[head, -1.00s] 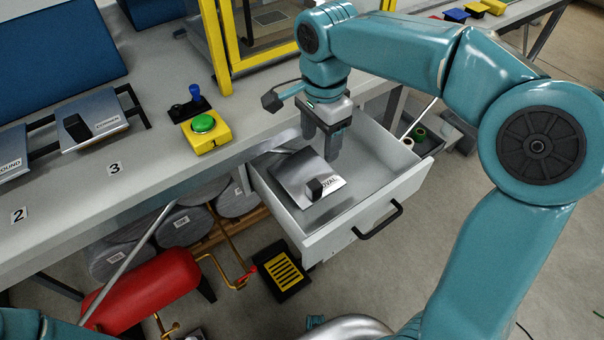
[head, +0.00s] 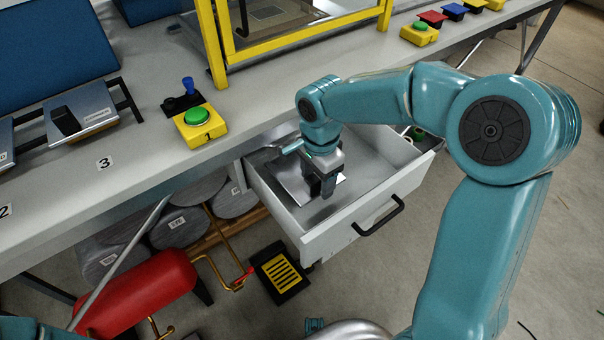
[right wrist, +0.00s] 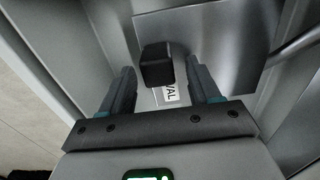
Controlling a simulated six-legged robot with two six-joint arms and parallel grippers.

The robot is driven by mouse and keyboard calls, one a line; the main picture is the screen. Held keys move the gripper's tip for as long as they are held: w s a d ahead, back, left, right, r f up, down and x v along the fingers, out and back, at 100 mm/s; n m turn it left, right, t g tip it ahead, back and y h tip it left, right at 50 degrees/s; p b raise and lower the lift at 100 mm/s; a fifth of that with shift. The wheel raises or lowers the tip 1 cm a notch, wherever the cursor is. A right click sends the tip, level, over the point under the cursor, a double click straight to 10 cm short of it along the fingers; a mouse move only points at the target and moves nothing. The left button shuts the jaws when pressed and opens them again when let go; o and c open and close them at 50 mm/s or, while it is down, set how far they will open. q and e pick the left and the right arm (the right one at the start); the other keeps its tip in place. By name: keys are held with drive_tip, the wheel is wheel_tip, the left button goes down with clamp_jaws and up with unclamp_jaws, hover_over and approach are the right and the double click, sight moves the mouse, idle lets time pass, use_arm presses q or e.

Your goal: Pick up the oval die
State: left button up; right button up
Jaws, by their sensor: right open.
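The oval die is a flat silver plate (head: 293,178) with a black block handle and a white label. It lies in the open drawer (head: 368,200). In the right wrist view the plate (right wrist: 228,52) shows with its black handle (right wrist: 156,64) and part of the label reading "VAL". My right gripper (head: 326,192) is low over the die and hides most of the handle in the head view. In the right wrist view the right gripper (right wrist: 162,82) is open, with one finger on each side of the handle and the label between them. My left gripper is not in view.
The workbench (head: 150,150) above carries a green button box (head: 200,125) and another die plate (head: 82,118). A red tank (head: 135,292) and a yellow-black pedal (head: 282,272) are below.

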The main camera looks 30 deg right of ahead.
clamp_jaws()
drive_tip(key=shift+r, duration=0.15)
idle(1.2)
